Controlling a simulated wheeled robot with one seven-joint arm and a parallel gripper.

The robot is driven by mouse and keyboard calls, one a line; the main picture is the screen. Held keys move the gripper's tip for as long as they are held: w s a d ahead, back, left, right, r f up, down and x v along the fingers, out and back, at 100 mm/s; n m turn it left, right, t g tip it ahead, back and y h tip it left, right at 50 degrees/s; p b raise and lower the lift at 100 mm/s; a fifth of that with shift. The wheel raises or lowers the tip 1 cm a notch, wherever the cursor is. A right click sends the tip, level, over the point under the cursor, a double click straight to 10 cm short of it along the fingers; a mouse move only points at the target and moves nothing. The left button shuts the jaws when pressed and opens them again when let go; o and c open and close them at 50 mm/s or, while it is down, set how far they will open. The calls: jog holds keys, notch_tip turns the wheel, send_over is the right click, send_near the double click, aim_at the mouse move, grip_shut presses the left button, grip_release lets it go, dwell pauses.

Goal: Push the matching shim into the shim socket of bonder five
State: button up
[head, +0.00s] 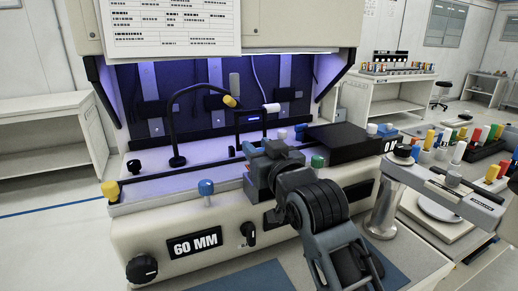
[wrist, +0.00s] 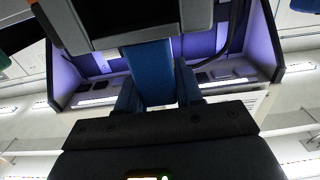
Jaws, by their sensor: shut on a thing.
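My gripper (head: 262,172) is in front of the bonder's work area in the head view, reaching over its front edge. In the wrist view my gripper (wrist: 156,82) is shut on a flat blue shim (wrist: 150,70), one finger on each side. The shim's far end meets or passes behind a grey-edged dark block (wrist: 130,22); I cannot tell whether it touches. In the head view the shim is hidden by my gripper and arm. The bonder (head: 150,232) is cream-coloured with a "60 MM" plate on its front. The shim socket cannot be made out, and no bonder number is readable.
A blue-capped knob (head: 206,188) and a yellow-capped knob (head: 110,190) stand on the bonder's front edge. A black box (head: 345,139) lies right of my gripper. A metal post with an arm (head: 385,205) stands at the right, before a bench with several coloured pieces.

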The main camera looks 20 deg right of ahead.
jog(key=shift+f, duration=0.2)
jog(key=o, duration=1.1)
jog(key=shift+r, duration=0.1)
jog(key=shift+s+b, duration=0.65)
jog(key=shift+s, duration=3.25)
